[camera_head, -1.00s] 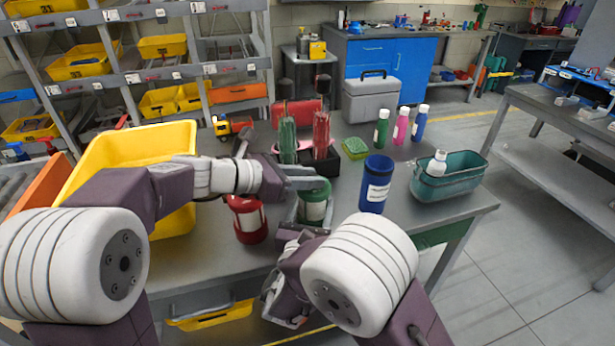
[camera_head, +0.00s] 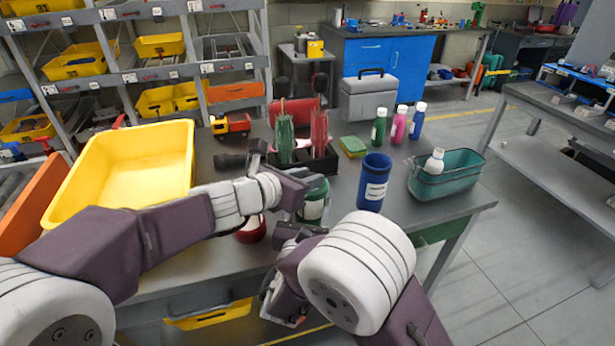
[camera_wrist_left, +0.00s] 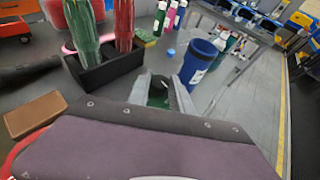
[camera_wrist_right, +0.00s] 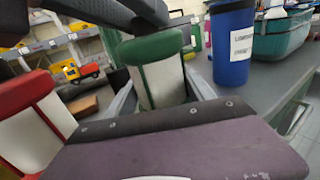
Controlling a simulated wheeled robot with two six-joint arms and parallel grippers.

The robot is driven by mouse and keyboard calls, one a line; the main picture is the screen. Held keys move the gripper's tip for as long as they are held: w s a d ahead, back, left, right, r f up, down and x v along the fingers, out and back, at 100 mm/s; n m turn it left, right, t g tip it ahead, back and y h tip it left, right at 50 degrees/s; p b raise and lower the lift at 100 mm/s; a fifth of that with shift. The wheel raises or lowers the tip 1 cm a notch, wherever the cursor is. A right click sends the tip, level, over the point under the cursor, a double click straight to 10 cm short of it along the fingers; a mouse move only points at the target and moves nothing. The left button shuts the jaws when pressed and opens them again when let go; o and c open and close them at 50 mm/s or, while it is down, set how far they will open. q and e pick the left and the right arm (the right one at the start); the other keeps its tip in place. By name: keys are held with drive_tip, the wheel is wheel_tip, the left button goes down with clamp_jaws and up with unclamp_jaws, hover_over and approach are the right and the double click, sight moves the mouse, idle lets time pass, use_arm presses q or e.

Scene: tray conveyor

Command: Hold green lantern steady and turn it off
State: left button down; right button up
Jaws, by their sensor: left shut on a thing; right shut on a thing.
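The green lantern (camera_head: 313,205) stands upright at the front of the grey workbench, with a green cap and a pale body. My right gripper (camera_wrist_right: 162,95) is shut around the pale body of the lantern from the front; in the right wrist view the green cap (camera_wrist_right: 150,47) rises above the fingers. In the head view, my right arm hides the right fingertips.
A red lantern (camera_head: 252,232) stands close left, partly hidden by my left arm.

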use_arm(q)
drive_tip(key=c, duration=1.1)
unclamp_jaws()
drive_tip(key=shift+c, duration=0.2)
drive_tip(key=shift+r, duration=0.1)
wheel_tip(320, 180, up, 10)
use_arm(e)
drive_tip(key=o, duration=1.8)
drive_tip(key=shift+o, duration=0.2)
